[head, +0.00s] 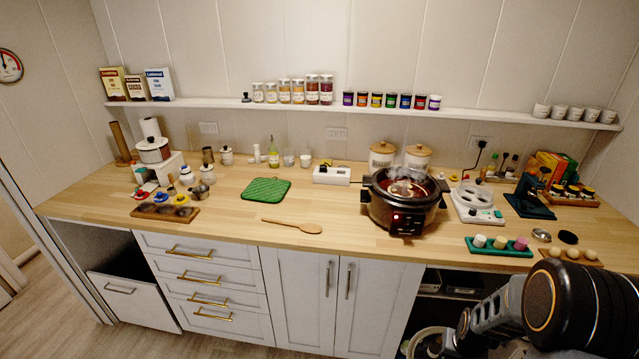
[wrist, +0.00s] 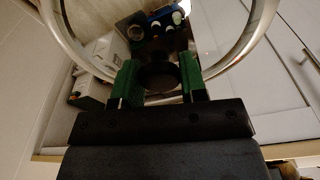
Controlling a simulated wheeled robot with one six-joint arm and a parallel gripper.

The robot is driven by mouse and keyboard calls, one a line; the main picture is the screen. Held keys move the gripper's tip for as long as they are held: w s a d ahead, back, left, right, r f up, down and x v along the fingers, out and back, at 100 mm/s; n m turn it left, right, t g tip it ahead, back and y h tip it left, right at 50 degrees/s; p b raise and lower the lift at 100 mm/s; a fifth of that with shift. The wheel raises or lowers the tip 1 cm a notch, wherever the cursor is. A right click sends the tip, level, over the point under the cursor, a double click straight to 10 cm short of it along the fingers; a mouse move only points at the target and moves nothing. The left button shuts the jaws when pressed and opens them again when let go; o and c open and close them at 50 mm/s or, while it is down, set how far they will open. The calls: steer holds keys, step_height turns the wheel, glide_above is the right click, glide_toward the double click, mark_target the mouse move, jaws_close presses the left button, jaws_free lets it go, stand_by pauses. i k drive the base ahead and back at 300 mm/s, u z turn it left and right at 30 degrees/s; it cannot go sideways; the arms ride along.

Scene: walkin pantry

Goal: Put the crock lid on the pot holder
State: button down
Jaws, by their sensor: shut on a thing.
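The crock lid is clear glass with a metal rim (wrist: 262,35) and a dark knob (wrist: 160,76). My gripper (wrist: 160,84) is shut on the knob, between green finger pads. In the head view part of the lid's rim (head: 408,346) shows at the bottom edge, below counter height, in front of the open cabinet bay; my arm hides the rest. The green quilted pot holder (head: 266,189) lies flat and empty on the counter, left of centre. The dark slow cooker (head: 404,205) stands uncovered and steaming to its right.
A wooden spoon (head: 292,226) lies in front of the pot holder. A white power strip (head: 332,175) is behind, between holder and cooker. A wooden tray (head: 165,212) is at left, a green tray (head: 500,247) at right.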

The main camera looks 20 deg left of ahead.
mark_target(269, 188)
steer(key=z, duration=2)
steer(key=k, duration=1.95)
steer(key=u, duration=2.6)
steer(key=i, duration=0.3)
steer(key=z, duration=0.1)
